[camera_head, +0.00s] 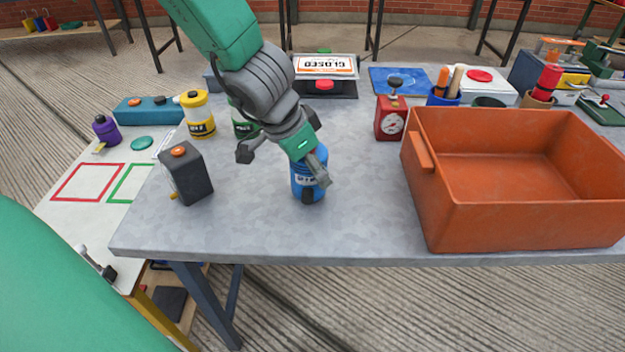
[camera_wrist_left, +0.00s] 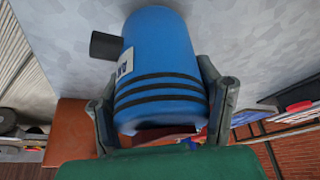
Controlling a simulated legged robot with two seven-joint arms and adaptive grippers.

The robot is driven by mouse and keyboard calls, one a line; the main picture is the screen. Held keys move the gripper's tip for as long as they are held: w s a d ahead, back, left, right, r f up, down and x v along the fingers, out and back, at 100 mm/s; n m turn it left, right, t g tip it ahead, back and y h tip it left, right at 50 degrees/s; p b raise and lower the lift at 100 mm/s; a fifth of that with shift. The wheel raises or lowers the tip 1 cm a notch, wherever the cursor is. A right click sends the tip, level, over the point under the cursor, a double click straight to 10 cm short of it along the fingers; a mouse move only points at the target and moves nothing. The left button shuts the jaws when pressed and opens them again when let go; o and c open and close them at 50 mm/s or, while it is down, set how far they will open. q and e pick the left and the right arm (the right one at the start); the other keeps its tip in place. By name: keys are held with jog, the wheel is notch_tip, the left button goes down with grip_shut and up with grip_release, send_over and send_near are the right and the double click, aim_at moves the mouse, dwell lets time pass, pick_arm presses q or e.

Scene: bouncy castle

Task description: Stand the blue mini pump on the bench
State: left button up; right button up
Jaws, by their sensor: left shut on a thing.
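The blue mini pump (camera_head: 308,184) is near the front middle of the grey bench (camera_head: 255,228), with a dark stub low on its front. It looks about upright in the head view; I cannot tell whether its base touches the bench top. My left gripper (camera_head: 313,165) comes down from the upper left and is shut on the pump's upper part. In the left wrist view, the pump (camera_wrist_left: 160,55) sits between the two fingers, with black bands, a white label and the dark stub showing. My right gripper is out of view.
Bench top around the pump is clear.

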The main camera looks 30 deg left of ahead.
pick_arm(q)
jog(key=shift+f+b, duration=0.3)
jog(key=shift+f, duration=0.45)
jog(key=shift+w+a, duration=0.1)
jog(key=shift+a, duration=0.05)
jog(key=shift+a+r, duration=0.1)
jog(key=shift+a, duration=0.05)
jog(key=o, duration=1.7)
jog(key=shift+a, duration=0.15)
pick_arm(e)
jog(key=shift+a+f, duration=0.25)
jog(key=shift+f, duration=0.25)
pick_arm(q)
jog(key=shift+d, duration=0.25)
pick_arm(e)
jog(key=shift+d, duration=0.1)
